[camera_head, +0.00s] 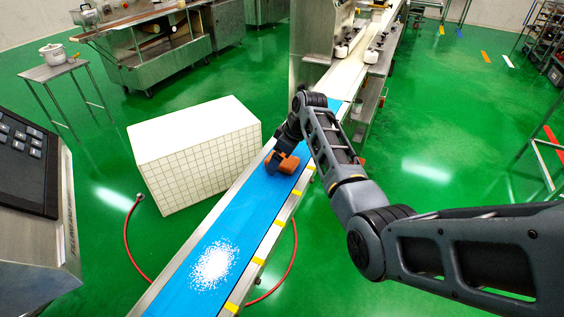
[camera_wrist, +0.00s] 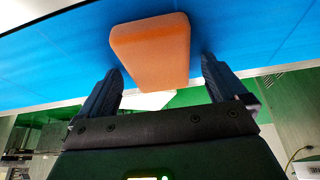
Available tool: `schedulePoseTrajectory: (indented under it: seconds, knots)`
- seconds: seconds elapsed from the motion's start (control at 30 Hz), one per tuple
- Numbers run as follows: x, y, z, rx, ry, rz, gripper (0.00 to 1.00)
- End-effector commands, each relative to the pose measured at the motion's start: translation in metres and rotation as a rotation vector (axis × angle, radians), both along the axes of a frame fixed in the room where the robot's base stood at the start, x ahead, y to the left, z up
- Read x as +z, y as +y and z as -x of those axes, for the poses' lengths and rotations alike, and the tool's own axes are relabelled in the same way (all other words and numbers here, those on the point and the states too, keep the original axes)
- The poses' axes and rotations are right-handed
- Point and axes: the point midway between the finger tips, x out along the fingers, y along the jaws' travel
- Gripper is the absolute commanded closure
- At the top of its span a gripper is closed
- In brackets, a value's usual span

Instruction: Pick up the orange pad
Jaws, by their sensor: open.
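The orange pad (camera_head: 289,165) lies on the blue conveyor belt (camera_head: 232,228), partly hidden behind my gripper in the head view. In the wrist view the pad (camera_wrist: 151,47) is a rounded orange block on the blue surface. My gripper (camera_wrist: 160,78) is open, with one dark finger toward each side of the pad's near end. The pad shows between and beyond the fingertips, and no grip on it is visible. In the head view my gripper (camera_head: 279,163) is low over the belt at the pad; its fingers are hard to make out there.
A patch of white granules (camera_head: 214,265) lies on the near part of the belt. A white gridded box (camera_head: 195,150) stands left of the belt. A steel machine (camera_head: 312,50) stands at the belt's far end. A red hose (camera_head: 127,235) runs on the green floor.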

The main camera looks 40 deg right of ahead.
Motion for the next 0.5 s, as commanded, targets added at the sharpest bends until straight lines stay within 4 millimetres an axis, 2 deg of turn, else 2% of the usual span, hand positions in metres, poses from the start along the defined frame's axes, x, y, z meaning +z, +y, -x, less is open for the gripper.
schedulePoseTrajectory:
  seconds: [0.2, 0.5]
  knots:
    - [-0.0028, -0.0001, 0.0002, 0.0, 0.0, 0.0, 0.02]
    - [-0.0027, 0.0, 0.0003, 0.0, 0.0, -0.001, 0.31]
